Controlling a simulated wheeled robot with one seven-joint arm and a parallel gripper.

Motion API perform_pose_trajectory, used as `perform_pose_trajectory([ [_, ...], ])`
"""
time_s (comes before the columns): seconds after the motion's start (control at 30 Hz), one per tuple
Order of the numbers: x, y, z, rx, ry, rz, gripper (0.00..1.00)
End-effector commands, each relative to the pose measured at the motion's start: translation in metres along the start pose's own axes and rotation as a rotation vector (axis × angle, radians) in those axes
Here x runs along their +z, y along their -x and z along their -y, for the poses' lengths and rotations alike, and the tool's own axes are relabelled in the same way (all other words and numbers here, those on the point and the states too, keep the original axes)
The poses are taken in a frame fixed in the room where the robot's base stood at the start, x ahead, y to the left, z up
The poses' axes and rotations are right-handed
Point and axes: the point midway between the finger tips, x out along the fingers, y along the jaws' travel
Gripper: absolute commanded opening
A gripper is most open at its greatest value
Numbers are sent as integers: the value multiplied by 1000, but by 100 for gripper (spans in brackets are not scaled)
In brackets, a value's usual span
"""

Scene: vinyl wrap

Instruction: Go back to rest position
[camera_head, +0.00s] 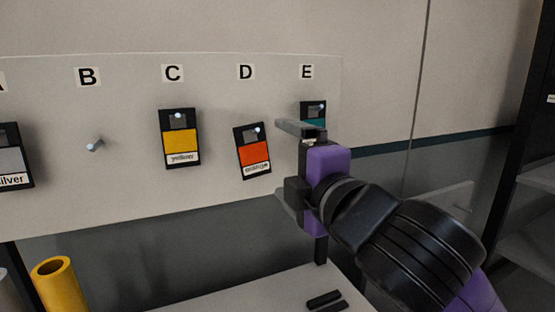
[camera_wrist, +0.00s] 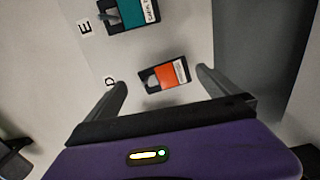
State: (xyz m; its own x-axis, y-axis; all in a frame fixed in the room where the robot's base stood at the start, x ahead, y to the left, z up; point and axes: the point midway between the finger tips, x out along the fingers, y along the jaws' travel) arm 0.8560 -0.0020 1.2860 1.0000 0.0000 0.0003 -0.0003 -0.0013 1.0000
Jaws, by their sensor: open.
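My gripper (camera_head: 282,160) is open and empty in front of the right end of the white board (camera_head: 218,95). In the wrist view its two fingers (camera_wrist: 161,79) stand wide apart, with the orange sample card (camera_wrist: 166,75) beyond them. That card hangs tilted from the peg under D in the head view (camera_head: 254,153). A teal sample card (camera_head: 313,111) hangs under E, its lower part hidden behind my gripper. It shows at the top of the wrist view (camera_wrist: 130,17).
A yellow sample card (camera_head: 181,142) hangs under C and a silver one (camera_head: 12,158) at the left edge. The peg (camera_head: 95,145) under B is bare. A yellow roll (camera_head: 58,283) stands lower left. Dark shelving (camera_head: 525,190) stands right.

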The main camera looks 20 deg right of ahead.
Motion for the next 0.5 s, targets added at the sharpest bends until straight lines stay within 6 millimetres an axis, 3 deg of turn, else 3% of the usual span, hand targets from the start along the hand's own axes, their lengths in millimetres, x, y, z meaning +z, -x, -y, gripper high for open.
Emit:
perform_pose_trajectory([
  [0.3, -1, 11, -1, 4, -17, -4, 100],
  [0.5, -23, 14, -31, 116, -124, -106, 100],
])
